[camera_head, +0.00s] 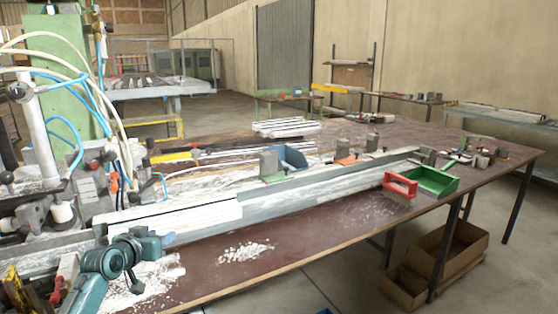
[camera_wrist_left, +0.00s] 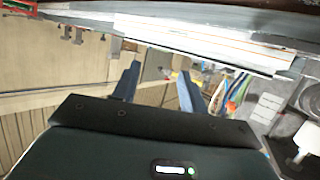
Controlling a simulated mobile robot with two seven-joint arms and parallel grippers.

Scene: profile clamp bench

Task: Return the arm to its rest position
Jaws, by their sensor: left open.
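My left arm, teal, reaches in from the lower left in the head view, with its hand (camera_head: 168,239) just in front of the near side of the clamp rail. In the left wrist view my left gripper (camera_wrist_left: 158,85) has its two dark fingers apart, with nothing between them. The long grey rail (camera_head: 300,193) runs across the bench. A white profile (camera_head: 185,216) lies along its left part. The white profile also crosses the top of the left wrist view (camera_wrist_left: 205,42). My right gripper is not in view.
The brown bench (camera_head: 300,245) has white shavings (camera_head: 245,252) in front of the rail. A green bin (camera_head: 436,180) and a red-framed brush (camera_head: 401,187) sit to the right. A machine with hoses (camera_head: 60,130) stands at the left. Cardboard boxes (camera_head: 450,250) lie below on the floor.

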